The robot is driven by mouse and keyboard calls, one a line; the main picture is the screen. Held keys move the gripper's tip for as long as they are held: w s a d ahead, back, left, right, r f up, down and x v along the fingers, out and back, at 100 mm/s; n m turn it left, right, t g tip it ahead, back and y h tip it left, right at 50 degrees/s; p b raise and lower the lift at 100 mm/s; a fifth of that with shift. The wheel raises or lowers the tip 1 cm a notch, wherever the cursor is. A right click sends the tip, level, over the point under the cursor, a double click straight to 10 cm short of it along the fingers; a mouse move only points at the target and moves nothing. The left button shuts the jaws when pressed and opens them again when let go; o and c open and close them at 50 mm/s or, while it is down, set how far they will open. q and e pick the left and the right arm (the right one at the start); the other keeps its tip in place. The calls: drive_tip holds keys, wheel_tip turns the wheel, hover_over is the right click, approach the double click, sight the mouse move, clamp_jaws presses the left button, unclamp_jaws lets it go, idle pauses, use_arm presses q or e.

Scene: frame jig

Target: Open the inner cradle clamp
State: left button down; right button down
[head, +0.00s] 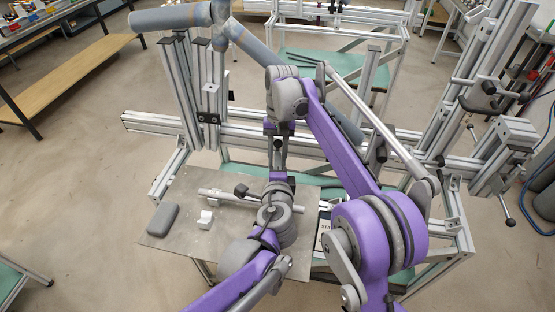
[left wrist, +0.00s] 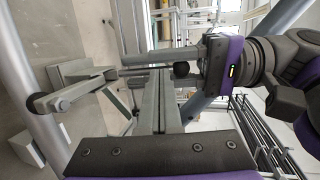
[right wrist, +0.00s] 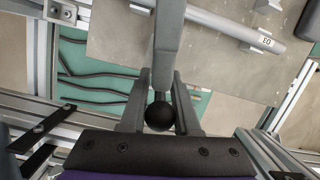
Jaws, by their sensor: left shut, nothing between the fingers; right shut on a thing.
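My right gripper (head: 278,140) points down from the arched right arm. In the right wrist view (right wrist: 158,95) it is shut around a grey lever bar (right wrist: 168,50), with the bar's round black knob (right wrist: 160,116) between the fingers near the palm. The left wrist view also shows the black knob (left wrist: 181,70) and a grey link (left wrist: 62,95) with a pivot at the left. My left gripper (head: 281,160) is shut and empty, just below and in front of the right one. Its closed fingers (left wrist: 162,85) reach close to the knob. The arms hide most of the clamp in the head view.
A metal plate (head: 180,250) carries a pale tube (head: 235,198), a white block (head: 205,219) and a dark grey pad (head: 162,220). Aluminium rails (head: 150,122) and blue-grey tubes (head: 165,18) crowd the space around the grippers. More clamp hardware (head: 480,97) stands at right.

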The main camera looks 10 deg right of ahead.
use_arm(q)
drive_tip(key=shift+w, duration=0.25)
drive_tip(key=shift+w+d, duration=0.15)
drive_tip(key=shift+w, duration=0.3)
use_arm(e)
drive_tip(key=shift+s+r, duration=0.1)
drive_tip(key=shift+s, duration=0.15)
drive_tip(key=c, duration=1.2)
unclamp_jaws()
drive_tip(key=shift+w, duration=0.1)
drive_tip(key=shift+o, duration=1.4)
drive_tip(key=shift+w, duration=0.2)
use_arm(q)
drive_tip(key=shift+w+f, duration=0.1)
drive_tip(key=shift+w, duration=0.05)
use_arm(e)
drive_tip(key=shift+s, duration=0.1)
